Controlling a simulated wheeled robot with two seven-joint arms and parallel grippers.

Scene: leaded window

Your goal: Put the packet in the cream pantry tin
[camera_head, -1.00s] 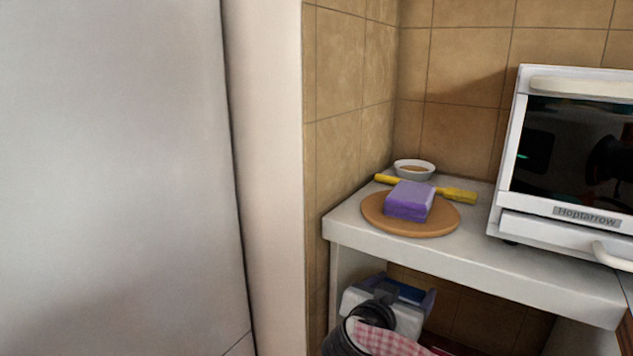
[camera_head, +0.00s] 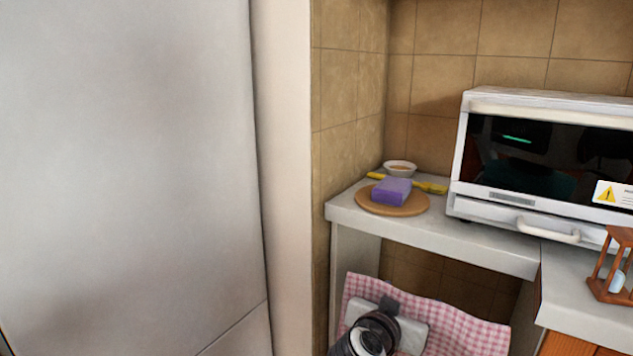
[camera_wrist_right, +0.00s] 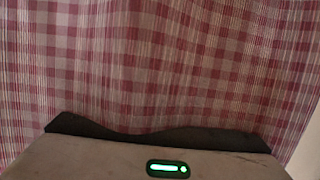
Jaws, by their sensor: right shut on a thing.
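My right gripper (camera_head: 388,308) is in the lower middle of the head view, below the level of the counter, shut. A pink-and-white checked cloth (camera_head: 465,322) spreads behind it and to its right and appears caught in the jaws; the contact itself is hidden. The cloth (camera_wrist_right: 160,70) fills most of the right wrist view, beyond the dark gripper edge. A small purple block (camera_head: 392,191) lies on a round wooden board on the counter; I cannot tell if it is the packet. I see no cream tin. My left gripper is out of view.
The round board (camera_head: 370,205) sits at the left end of the pale counter (camera_head: 480,247), with a white bowl (camera_head: 400,168) and a yellow-handled tool (camera_head: 432,187) behind. A white oven (camera_head: 540,203) and a wooden hourglass (camera_head: 612,270) stand right. A tall pale panel (camera_head: 130,170) fills the left.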

